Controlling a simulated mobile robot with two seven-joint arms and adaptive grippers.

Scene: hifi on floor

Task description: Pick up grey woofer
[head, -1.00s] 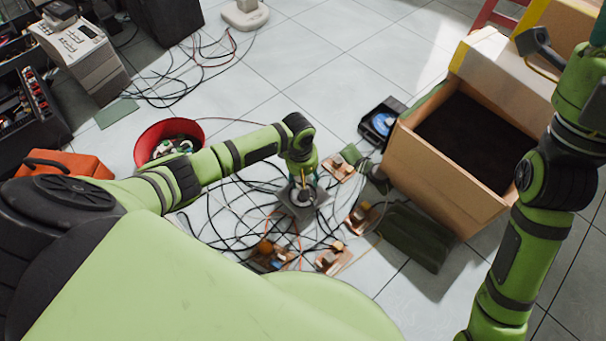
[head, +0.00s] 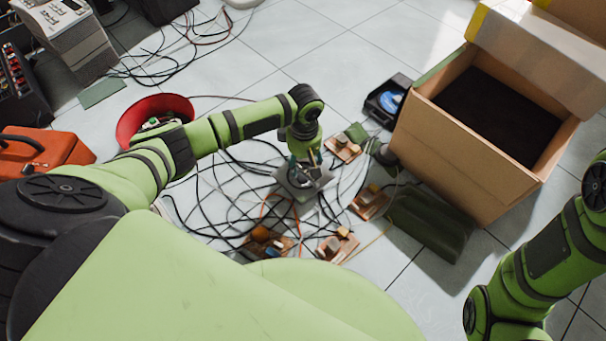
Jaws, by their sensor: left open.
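The grey woofer (head: 292,191) lies on the tiled floor among tangled black cables, near the middle of the head view. It has a square grey frame, and part of it is hidden by my gripper. My left gripper (head: 304,171) points down right over the woofer's centre. It is open, and its fingertips are close to the woofer. I cannot tell whether they touch it. My right arm shows at the right edge, but its gripper is out of view.
Small brown circuit boards (head: 369,204) lie around the woofer. A dark green object (head: 432,225) and an open cardboard box (head: 462,160) stand to the right. A red bowl (head: 126,124) and an orange case (head: 62,150) are on the left.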

